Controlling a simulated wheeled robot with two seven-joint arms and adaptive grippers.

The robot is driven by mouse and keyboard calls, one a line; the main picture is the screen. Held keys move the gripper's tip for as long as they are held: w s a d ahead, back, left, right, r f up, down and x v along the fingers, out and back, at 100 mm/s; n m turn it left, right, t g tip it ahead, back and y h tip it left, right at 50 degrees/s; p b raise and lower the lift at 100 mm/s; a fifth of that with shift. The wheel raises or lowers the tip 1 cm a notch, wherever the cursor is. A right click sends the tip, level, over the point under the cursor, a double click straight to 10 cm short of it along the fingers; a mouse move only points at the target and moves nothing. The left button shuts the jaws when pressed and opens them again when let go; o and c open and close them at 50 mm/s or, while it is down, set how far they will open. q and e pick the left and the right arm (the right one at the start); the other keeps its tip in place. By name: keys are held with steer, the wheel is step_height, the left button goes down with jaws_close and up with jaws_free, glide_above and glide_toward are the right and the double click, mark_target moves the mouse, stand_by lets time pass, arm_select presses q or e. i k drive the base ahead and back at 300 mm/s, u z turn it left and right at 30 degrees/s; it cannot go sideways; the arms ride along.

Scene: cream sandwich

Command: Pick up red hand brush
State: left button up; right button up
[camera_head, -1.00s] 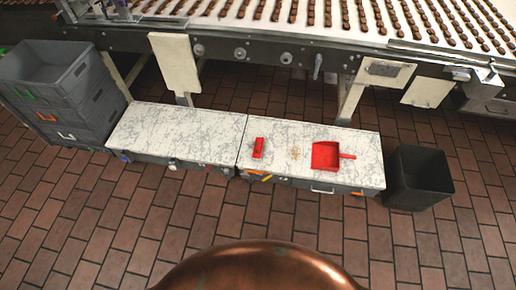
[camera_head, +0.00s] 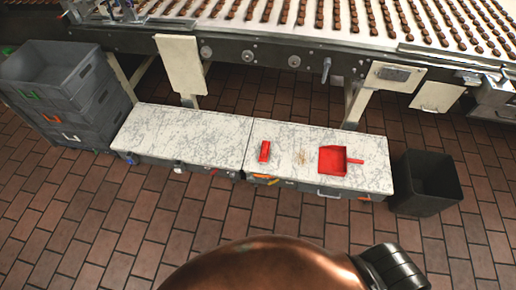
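The red hand brush (camera_head: 264,151) is a small red block lying on the white marble-topped low cabinet (camera_head: 283,172), left of the middle of its right-hand section. A red dustpan (camera_head: 332,160) with its handle pointing right lies on the same top, to the right of the brush. A small patch of brown crumbs (camera_head: 302,157) lies between them. Neither of my grippers shows in the head view, so whether they are open or shut is hidden.
A dark open bin (camera_head: 424,183) stands at the right end of the cabinet. Stacked grey crates (camera_head: 68,95) stand at the left. A conveyor (camera_head: 290,38) with rows of chocolates runs behind. The tiled floor in front of the cabinet is clear.

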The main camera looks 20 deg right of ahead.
mark_target(263, 156)
steer(key=i, duration=0.85)
steer(key=z, duration=0.2)
